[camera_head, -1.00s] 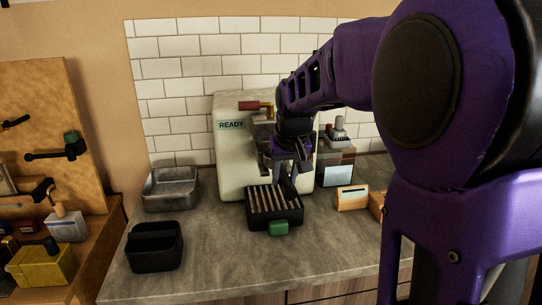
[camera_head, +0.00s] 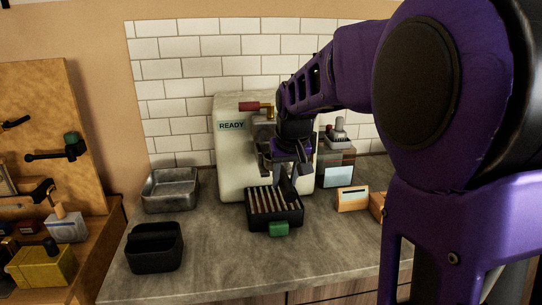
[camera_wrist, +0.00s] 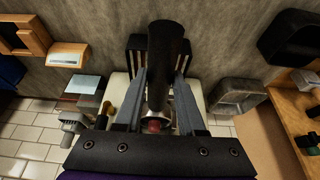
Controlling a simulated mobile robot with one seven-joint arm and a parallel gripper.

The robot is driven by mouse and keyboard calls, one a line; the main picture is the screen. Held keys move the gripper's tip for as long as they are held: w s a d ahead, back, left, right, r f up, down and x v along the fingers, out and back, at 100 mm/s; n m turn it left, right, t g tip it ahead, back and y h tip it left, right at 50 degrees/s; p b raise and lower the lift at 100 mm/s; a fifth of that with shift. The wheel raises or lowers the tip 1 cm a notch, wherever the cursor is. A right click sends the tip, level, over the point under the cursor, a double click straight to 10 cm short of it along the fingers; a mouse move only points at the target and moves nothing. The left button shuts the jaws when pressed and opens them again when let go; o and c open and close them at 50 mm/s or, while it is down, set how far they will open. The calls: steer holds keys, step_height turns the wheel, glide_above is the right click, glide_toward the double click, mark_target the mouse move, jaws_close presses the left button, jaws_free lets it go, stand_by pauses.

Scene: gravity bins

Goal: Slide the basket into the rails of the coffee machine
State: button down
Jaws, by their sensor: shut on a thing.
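The coffee machine (camera_head: 230,165) is white with a READY label and stands against the tiled wall. My gripper (camera_head: 284,174) is in front of its right half, pointing down. It is shut on the black handle (camera_wrist: 166,55) of what appears to be the basket. The handle also shows in the head view (camera_head: 288,188), over the slatted tray. In the wrist view, the handle passes between my two grey fingers (camera_wrist: 160,80). The basket's body and the machine's rails are mostly hidden by my gripper, so I cannot tell whether they touch.
A black slatted tray (camera_head: 252,222) with a green tab sits in front of the machine. A metal pan (camera_head: 150,205) and a black open box (camera_head: 135,264) are at the left. A grinder-like device (camera_head: 338,178) and an orange block (camera_head: 352,204) stand at the right.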

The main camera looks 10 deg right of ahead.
steer(key=shift+w+r, duration=0.15)
steer(key=shift+w, duration=0.05)
steer(key=shift+w+p, duration=0.65)
steer(key=shift+w, duration=1.7)
steer(key=shift+w, duration=1.55)
steer(key=shift+c, duration=2.2)
jaws_free()
